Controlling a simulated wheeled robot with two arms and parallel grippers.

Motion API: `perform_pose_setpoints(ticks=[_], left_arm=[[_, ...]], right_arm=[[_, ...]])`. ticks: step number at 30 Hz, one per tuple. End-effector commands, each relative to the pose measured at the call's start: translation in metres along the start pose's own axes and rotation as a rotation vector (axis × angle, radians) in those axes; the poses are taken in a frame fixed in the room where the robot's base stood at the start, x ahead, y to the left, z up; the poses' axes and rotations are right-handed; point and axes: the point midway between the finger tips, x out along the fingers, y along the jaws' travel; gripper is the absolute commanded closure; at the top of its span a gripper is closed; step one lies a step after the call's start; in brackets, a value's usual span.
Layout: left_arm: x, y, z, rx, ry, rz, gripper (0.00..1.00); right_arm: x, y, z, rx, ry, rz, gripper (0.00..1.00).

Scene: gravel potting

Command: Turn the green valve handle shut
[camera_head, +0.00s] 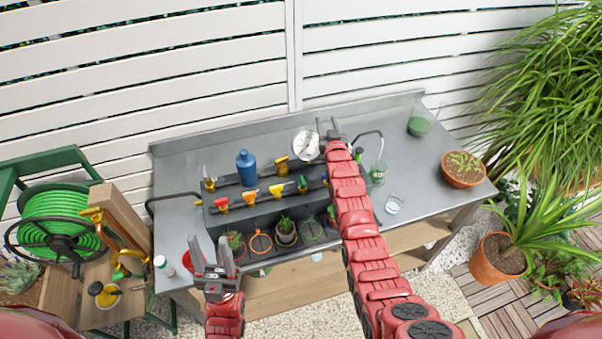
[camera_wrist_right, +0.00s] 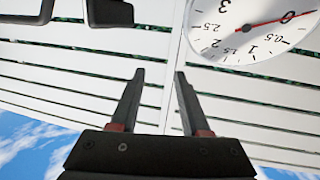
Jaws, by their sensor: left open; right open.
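A row of small valve handles sits along the front of the grey bench unit: red (camera_head: 222,203), orange (camera_head: 250,196), yellow (camera_head: 277,190) and green (camera_head: 303,184). The green handle is small, and its exact turn cannot be told. My right gripper (camera_head: 333,130) is open and empty beyond the handles, beside the round white gauge (camera_head: 306,145). In the right wrist view the open fingers (camera_wrist_right: 158,80) have only the fence behind them. The gauge face (camera_wrist_right: 255,28) shows there with its red needle near 0. My left gripper (camera_head: 214,258) is open and empty at the bench's front left.
A blue bottle (camera_head: 246,167) stands behind the valves. Potted plants (camera_head: 286,232) sit in the bays below them. A green hose reel (camera_head: 60,225) is at left.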

Motion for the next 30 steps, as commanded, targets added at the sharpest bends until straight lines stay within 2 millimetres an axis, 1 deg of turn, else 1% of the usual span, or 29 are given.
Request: perform_pose_setpoints(ticks=[1, 3, 6, 9, 11, 14, 17, 20, 21, 23, 24, 27, 30], left_arm=[[0.001, 0.0, 0.0, 0.0, 0.0, 0.0, 0.5], [0.0, 0.0, 0.0, 0.0, 0.0, 0.0, 0.5], [0.001, 0.0, 0.0, 0.0, 0.0, 0.0, 0.5], [0.001, 0.0, 0.0, 0.0, 0.0, 0.0, 0.5], [0.001, 0.0, 0.0, 0.0, 0.0, 0.0, 0.5], [0.002, 0.0, 0.0, 0.0, 0.0, 0.0, 0.5], [0.002, 0.0, 0.0, 0.0, 0.0, 0.0, 0.5], [0.003, 0.0, -0.001, 0.0, 0.0, 0.0, 0.5], [0.003, 0.0, -0.001, 0.0, 0.0, 0.0, 0.5], [0.004, 0.0, -0.001, 0.0, 0.0, 0.0, 0.5], [0.004, 0.0, -0.001, 0.0, 0.0, 0.0, 0.5], [0.004, 0.0, -0.001, 0.0, 0.0, 0.0, 0.5], [0.004, 0.0, -0.001, 0.0, 0.0, 0.0, 0.5]], right_arm=[[0.008, -0.005, -0.002, -0.001, -0.044, -0.007, 0.54], [0.018, -0.011, 0.004, -0.003, -0.119, -0.016, 0.54], [0.028, -0.019, 0.006, -0.007, -0.231, -0.028, 0.54], [0.034, -0.03, 0.009, -0.013, -0.362, -0.044, 0.54], [0.035, -0.037, 0.009, -0.019, -0.456, -0.055, 0.54], [0.027, -0.051, 0.005, -0.032, -0.637, -0.075, 0.54], [0.007, -0.063, -0.003, -0.049, -0.819, -0.095, 0.54], [-0.024, -0.075, -0.021, -0.07, -1.012, -0.114, 0.54], [-0.041, -0.078, -0.028, -0.079, -1.095, -0.121, 0.54], [-0.066, -0.082, -0.043, -0.093, -1.203, -0.13, 0.54], [-0.082, -0.085, -0.052, -0.102, -1.267, -0.136, 0.54], [-0.116, -0.088, -0.07, -0.12, -1.396, -0.145, 0.54], [-0.136, -0.088, -0.08, -0.13, -1.467, -0.148, 0.54]])
